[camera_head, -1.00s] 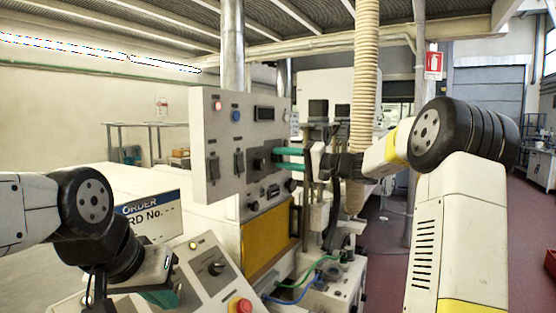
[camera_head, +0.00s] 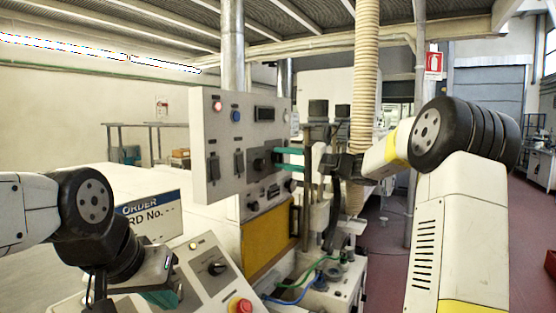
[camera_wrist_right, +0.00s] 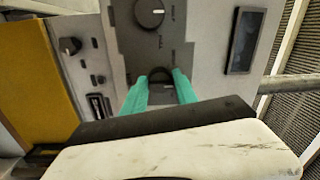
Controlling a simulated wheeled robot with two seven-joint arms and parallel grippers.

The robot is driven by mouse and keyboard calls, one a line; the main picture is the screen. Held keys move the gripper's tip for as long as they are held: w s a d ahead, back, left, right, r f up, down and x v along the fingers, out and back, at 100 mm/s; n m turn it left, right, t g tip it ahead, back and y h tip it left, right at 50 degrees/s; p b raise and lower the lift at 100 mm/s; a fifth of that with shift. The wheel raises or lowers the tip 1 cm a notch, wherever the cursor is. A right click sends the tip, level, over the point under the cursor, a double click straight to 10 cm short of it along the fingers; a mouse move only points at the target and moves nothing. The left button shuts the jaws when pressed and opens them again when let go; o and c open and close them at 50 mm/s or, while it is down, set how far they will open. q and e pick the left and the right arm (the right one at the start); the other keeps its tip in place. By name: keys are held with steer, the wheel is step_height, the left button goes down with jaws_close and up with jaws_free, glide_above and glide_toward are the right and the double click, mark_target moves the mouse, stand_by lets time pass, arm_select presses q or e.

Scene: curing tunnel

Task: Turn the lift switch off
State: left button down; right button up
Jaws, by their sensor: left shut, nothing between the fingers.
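The grey control panel (camera_head: 240,148) stands upright at the middle of the head view. A dark plate on it carries two round knobs, one clear of my fingers (camera_wrist_right: 149,12). The other dark knob (camera_wrist_right: 160,73) sits between the teal fingertips of my right gripper (camera_wrist_right: 159,82), which meet its sides. No readable label shows which control is the lift switch. In the head view the right gripper (camera_head: 289,159) reaches the panel from the right. My left gripper (camera_head: 163,298) is low at the left, shut and empty, away from the panel.
A sloped console with a selector knob (camera_head: 216,268) and a red emergency button (camera_head: 240,306) is in front, close to my left gripper. A yellow panel (camera_head: 268,240) lies below the control panel. A ribbed hose (camera_head: 365,80) hangs behind my right wrist.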

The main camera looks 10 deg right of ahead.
steer(key=o, duration=0.4)
steer(key=shift+f, duration=0.15)
steer(key=shift+d, duration=0.1)
steer(key=v, duration=0.7)
steer(key=shift+s+d, duration=0.2)
steer(key=shift+d, duration=0.1)
steer(key=s+a+f+n+g+h, duration=0.1)
steer(key=s+a+f+g+h, duration=0.15)
steer(key=s+a, duration=0.4)
steer(key=s+a+f+n+g+h, duration=0.2)
steer(key=s+a+f+g, duration=0.15)
steer(key=s, duration=0.55)
steer(key=s+d+f+n+t+h, duration=0.1)
steer(key=s+d+f+h, duration=0.2)
steer(key=s, duration=0.6)
steer(key=s+d+f+n+h, duration=0.1)
steer(key=s+d+f+h, duration=0.3)
steer(key=s+f, duration=0.3)
steer(key=shift+s+d+f+t+h, duration=0.2)
steer(key=shift+s+d+t+h, duration=0.15)
steer(key=shift+s+h, duration=0.7)
